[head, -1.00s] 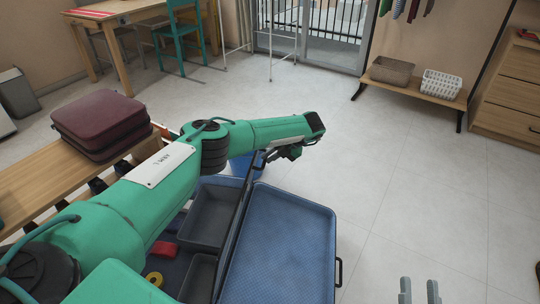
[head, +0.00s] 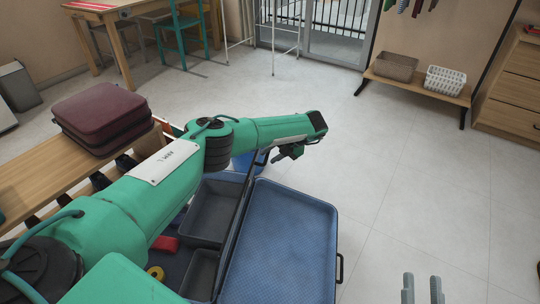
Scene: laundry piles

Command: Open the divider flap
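A blue open case (head: 283,241) lies in front of me in the head view, a wide blue textured panel on its right side. To the left of that panel are dark grey compartments (head: 209,212), with a red item (head: 165,243) and a yellow ring (head: 156,272) beside them. My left arm reaches across and hides much of the left part. My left gripper (head: 287,152) is beyond the case's far edge; its fingers are too small and dark to read. My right gripper (head: 422,288) is at the bottom right, its two grey fingers apart with nothing between them.
A wooden bench (head: 40,178) with dark red suitcases (head: 98,118) stands at the left. A low shelf (head: 417,86) holds a brown basket (head: 395,66) and a white basket (head: 445,80). The floor (head: 430,190) to the right is clear.

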